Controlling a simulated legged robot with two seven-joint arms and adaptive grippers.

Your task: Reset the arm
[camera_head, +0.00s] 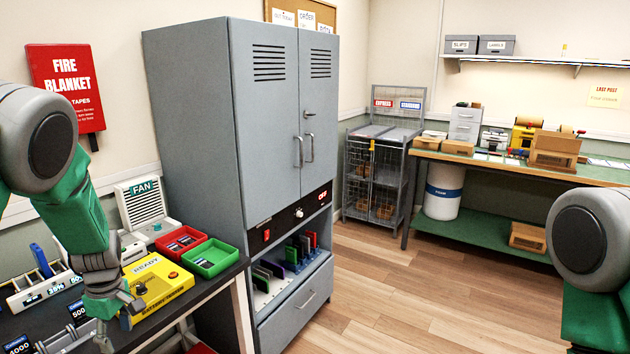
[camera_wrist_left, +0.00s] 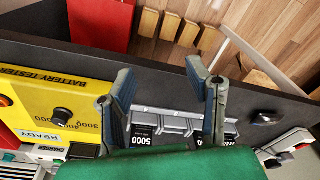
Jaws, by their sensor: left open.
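My left arm (camera_head: 70,195) comes in from the left in the head view. Its gripper (camera_head: 117,312) hangs above the dark workbench, just in front of the yellow battery tester (camera_head: 157,288). In the left wrist view the two fingers of my left gripper (camera_wrist_left: 168,92) are spread apart with nothing between them. Beneath them is a grey slotted holder (camera_wrist_left: 175,125) with a label reading 5000. The yellow tester also shows in the left wrist view (camera_wrist_left: 85,105), left of the fingers. My right arm (camera_head: 592,245) shows at the right edge of the head view; its gripper is out of view.
Red (camera_head: 180,243) and green (camera_head: 212,258) trays and a fan (camera_head: 146,212) stand behind the tester. A tall grey cabinet (camera_head: 195,120) stands beside the workbench. The wooden floor (camera_head: 400,290) is clear in the middle. A green-topped bench (camera_head: 590,172) is at the far right.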

